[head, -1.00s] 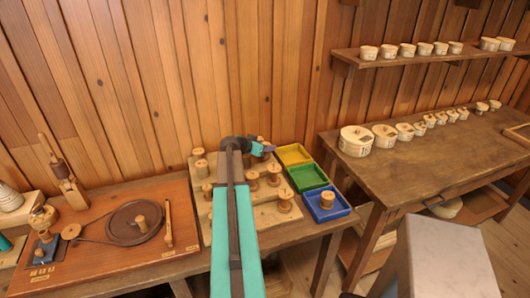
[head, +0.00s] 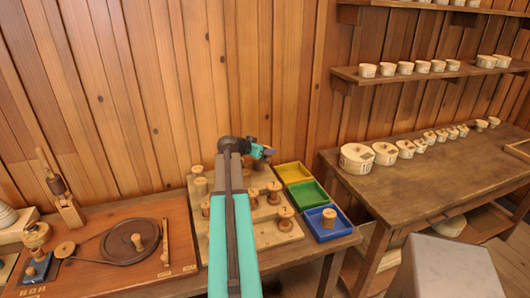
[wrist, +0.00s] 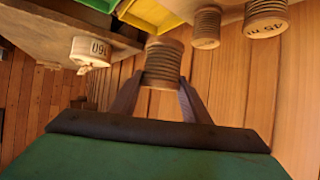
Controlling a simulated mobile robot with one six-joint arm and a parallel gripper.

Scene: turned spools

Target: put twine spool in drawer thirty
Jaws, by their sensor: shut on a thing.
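My gripper (wrist: 158,88) is shut on a wooden spool (wrist: 163,62) wound with brownish cord, seen upside down in the wrist view between the two fingers. Its label is not readable, so I cannot tell whether it is the twine spool. In the head view my gripper (head: 264,152) is beyond the end of my arm, near the back wall, and the held spool is mostly hidden there. No drawer marked thirty can be made out in either view.
A stepped wooden rack (head: 270,236) holds several spools. Yellow (head: 309,180), green (head: 322,197) and blue (head: 345,231) trays stand to its right; the blue one holds a spool (head: 328,218). A table (head: 400,195) and shelf (head: 420,75) carry round boxes. A winding board (head: 185,230) lies left.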

